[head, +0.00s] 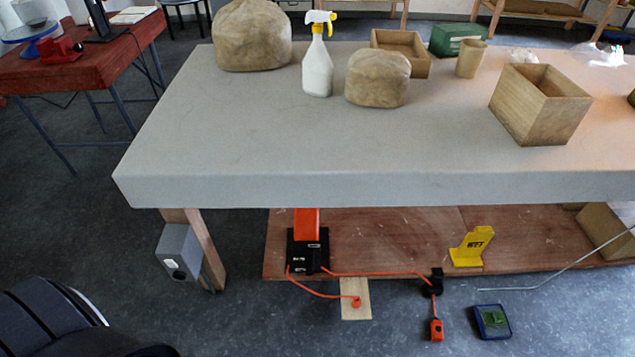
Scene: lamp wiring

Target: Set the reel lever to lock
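An orange and black unit (307,248), which looks like the cord reel, stands on the low wooden shelf under the grey table. Its upper part is hidden by the table edge. It has small white labels on its black front, too small to read. I cannot make out the lever or its setting. An orange cord (375,274) runs from it to the right, through a black clip (432,281), to an orange connector (436,330) on the floor. A second orange cord ends on a small wooden board (355,299). Neither of my grippers is in view.
The grey table (240,160) overhangs the shelf (390,245). A grey socket box (179,252) is on its left leg. A yellow stand (472,247) is on the shelf. A blue-green tray (492,321) and a bent metal rod (560,270) lie at right. Floor front-centre is mostly clear.

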